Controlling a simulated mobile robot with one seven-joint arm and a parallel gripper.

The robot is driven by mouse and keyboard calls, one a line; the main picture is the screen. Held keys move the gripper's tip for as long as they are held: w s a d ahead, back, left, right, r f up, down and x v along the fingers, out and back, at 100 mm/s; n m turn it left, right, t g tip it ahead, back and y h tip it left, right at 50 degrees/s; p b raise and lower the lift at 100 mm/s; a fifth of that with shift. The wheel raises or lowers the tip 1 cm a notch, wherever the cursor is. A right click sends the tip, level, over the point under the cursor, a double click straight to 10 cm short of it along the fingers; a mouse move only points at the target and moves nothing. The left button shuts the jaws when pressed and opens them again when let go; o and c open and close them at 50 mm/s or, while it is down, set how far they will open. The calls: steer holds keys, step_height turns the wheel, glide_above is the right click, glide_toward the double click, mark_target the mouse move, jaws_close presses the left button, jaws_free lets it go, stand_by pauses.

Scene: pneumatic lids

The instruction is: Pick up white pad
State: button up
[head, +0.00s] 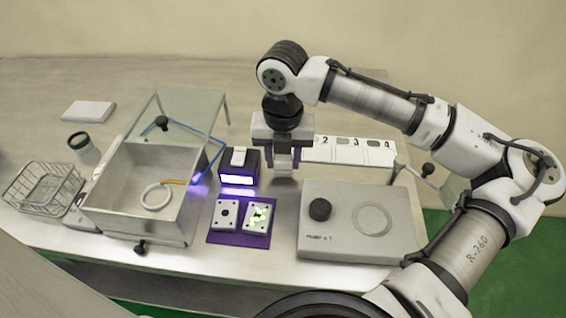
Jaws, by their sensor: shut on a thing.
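A flat white pad (88,110) lies on the bench at the far left, beyond the dark-topped cup and well apart from my gripper. My gripper (283,172) points down over the middle of the bench, at the near left end of the numbered white strip. It is shut on a small pale piece between its fingers. The fingers mostly hide this piece, and I cannot tell what it is. Whether it touches the bench is also unclear.
Left are a wire basket (45,188), a dark-topped cup (82,148) and an open metal box (118,205) with a white ring. A lit black device (239,163) and a purple mat (225,237) are central. A grey plate (345,245) with a black knob stands right.

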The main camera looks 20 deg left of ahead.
mark_target(283, 157)
step_height(283, 157, up, 18)
steer(key=shift+f+b, duration=0.15)
steer(key=shift+b, duration=0.2)
steer(key=o, duration=0.4)
steer(key=shift+c, duration=1.6)
